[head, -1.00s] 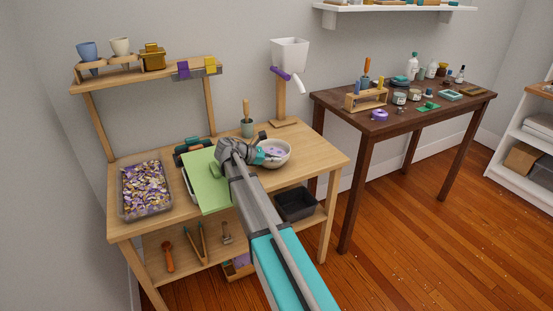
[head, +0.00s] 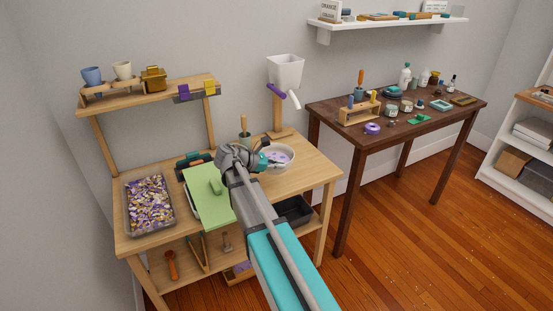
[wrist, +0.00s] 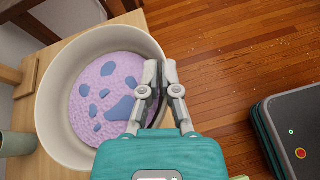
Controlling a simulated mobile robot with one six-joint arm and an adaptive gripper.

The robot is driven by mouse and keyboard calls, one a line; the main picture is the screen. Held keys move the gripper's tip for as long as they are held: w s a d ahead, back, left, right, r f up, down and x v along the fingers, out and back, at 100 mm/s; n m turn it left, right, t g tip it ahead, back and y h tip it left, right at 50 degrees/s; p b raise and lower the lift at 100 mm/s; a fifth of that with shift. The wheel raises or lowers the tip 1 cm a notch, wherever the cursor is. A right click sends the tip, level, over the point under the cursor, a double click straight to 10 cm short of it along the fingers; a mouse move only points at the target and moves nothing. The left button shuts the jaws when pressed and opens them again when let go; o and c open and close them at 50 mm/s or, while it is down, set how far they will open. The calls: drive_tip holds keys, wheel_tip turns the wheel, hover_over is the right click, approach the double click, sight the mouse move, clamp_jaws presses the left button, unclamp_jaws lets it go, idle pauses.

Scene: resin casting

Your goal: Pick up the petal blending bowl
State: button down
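The petal blending bowl (wrist: 52,105) is a round whitish bowl with lilac contents and blue-violet patches, filling the left of the wrist view. In the head view the bowl (head: 284,165) is at the right part of the light wooden workbench, partly hidden by my arm. My gripper (wrist: 161,68) has its fingers on either side of the bowl's right rim, one inside and one outside, with only a narrow gap between them. In the head view my gripper (head: 262,159) is at the bowl's left side. The bowl looks roughly level, slightly above the bench.
The workbench (head: 313,173) also holds a clear bin of petals (head: 150,204), a green board (head: 209,195), a grey-green cup (head: 244,143) and a funnel stand (head: 277,115). A dark table (head: 350,133) with bottles stands to the right. Wooden floor is open in front.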

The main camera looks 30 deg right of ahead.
drive_tip(key=s+r+p, duration=0.2)
drive_tip(key=s+r, duration=0.1)
drive_tip(key=s, duration=0.4)
drive_tip(key=shift+a, duration=0.45)
drive_tip(key=shift+s, duration=0.15)
